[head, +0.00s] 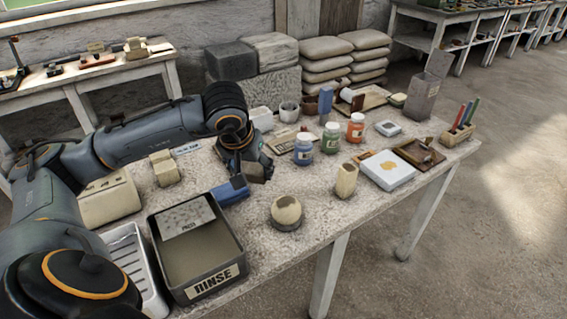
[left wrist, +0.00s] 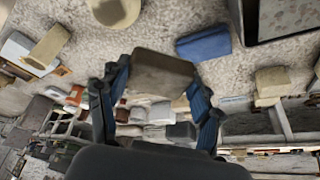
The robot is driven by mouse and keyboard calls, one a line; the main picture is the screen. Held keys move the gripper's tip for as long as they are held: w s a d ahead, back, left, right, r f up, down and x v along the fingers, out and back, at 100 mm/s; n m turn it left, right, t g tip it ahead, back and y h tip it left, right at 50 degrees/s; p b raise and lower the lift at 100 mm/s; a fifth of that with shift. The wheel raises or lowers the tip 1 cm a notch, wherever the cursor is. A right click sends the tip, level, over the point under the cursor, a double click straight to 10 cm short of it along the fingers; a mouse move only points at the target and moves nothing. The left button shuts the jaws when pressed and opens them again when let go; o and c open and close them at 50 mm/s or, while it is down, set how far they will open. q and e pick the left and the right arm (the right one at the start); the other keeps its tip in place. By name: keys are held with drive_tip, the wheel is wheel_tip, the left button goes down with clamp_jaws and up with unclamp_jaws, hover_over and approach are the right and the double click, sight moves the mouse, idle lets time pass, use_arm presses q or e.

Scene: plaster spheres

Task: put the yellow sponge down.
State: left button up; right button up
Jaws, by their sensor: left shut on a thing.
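My left gripper (head: 257,167) is over the middle of the table, just behind and to the right of a blue block (head: 230,190). In the left wrist view the left gripper (left wrist: 158,88) is shut on the yellow sponge (left wrist: 163,72), a block that looks dull brown-yellow in shadow. It sits between the two fingers. In the head view the sponge is small and dark, partly hidden by the fingers. I cannot tell whether it touches the tabletop. My right gripper is not in view.
Blue, green and orange jars (head: 331,138) stand behind. Speckled tabletop (head: 300,185) is bare between the blocks.

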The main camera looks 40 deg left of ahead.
use_arm(q)
drive_tip(key=w+a+f, duration=0.1)
drive_tip(key=w+f, duration=0.1)
drive_tip(key=w, duration=0.1)
drive_tip(key=w+a+f+p, duration=0.1)
drive_tip(key=w+f, duration=0.2)
drive_tip(key=w+a+f+p, duration=0.1)
drive_tip(key=w+a+f, duration=0.1)
drive_tip(key=w, duration=0.1)
drive_tip(key=shift+w+a+f, duration=0.1)
drive_tip(key=shift+w+f, duration=0.2)
drive_tip(key=shift+f, duration=0.1)
drive_tip(key=shift+w+a+f, duration=0.1)
drive_tip(key=shift+w+f, duration=0.2)
drive_tip(key=shift+f, duration=0.1)
wheel_tip(320, 180, down, 3)
drive_tip(key=shift+f+p, duration=0.1)
drive_tip(key=shift+p, duration=0.45)
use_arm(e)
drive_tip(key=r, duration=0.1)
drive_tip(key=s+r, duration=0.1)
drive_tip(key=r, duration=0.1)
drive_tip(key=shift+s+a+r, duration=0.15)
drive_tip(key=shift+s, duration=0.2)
use_arm(q)
drive_tip(key=shift+f+b, duration=0.2)
drive_tip(key=shift+b, duration=0.1)
drive_tip(key=o, duration=1)
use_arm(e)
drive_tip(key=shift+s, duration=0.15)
